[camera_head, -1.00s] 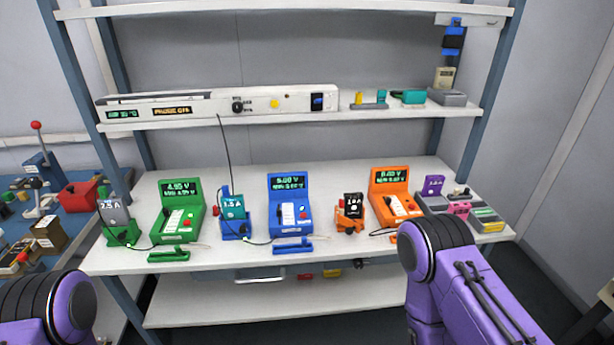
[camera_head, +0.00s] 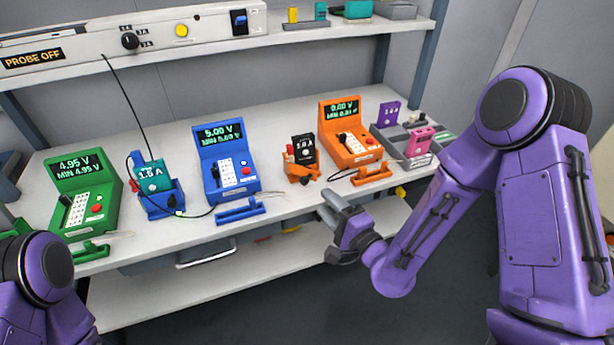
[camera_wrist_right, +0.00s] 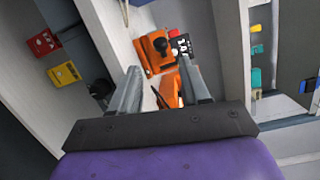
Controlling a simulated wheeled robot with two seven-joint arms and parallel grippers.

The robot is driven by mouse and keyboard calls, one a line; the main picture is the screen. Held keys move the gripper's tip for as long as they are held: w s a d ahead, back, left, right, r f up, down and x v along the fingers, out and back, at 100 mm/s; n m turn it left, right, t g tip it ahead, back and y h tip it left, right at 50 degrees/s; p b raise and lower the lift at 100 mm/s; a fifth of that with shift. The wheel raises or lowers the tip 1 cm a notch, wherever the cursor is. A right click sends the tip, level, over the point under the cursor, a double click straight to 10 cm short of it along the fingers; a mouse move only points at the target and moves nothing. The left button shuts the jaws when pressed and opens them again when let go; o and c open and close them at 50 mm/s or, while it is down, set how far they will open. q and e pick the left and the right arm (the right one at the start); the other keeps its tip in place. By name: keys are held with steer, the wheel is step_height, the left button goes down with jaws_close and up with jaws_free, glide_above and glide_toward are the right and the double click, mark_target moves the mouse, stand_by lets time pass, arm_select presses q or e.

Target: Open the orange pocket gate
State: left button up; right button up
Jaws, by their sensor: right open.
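The orange pocket (camera_head: 300,175) stands near the front edge of the bench with a black cell marked 1.0 A (camera_head: 303,150) upright in it. In the right wrist view the orange pocket (camera_wrist_right: 150,60) shows beyond the fingertips, with a dark round knob on it and the black cell (camera_wrist_right: 181,44) beside it. Whether its gate is open or shut is too small to tell. My right gripper (camera_head: 333,206) is open and empty in front of the bench edge, apart from the pocket; its two fingers (camera_wrist_right: 158,88) point toward it. My left gripper is out of view.
The orange meter (camera_head: 345,130) stands right of the pocket, with an orange handle-like piece (camera_head: 372,176) before it. The blue meter (camera_head: 222,160) is to the left. A grey tray (camera_head: 415,150) with purple and pink cells is at the right. A lower shelf (camera_head: 200,290) lies below.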

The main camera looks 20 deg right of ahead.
mark_target(304, 183)
steer(key=x, duration=0.3)
steer(key=p+x, duration=0.1)
steer(key=x, duration=0.2)
steer(key=p+x, duration=0.1)
steer(key=x, duration=0.2)
steer(key=shift+w+a+r, duration=0.25)
steer(key=shift+a, duration=0.15)
steer(key=shift+w+f, duration=0.1)
steer(key=shift+w, duration=0.15)
steer(key=shift+a, duration=0.1)
jaws_close()
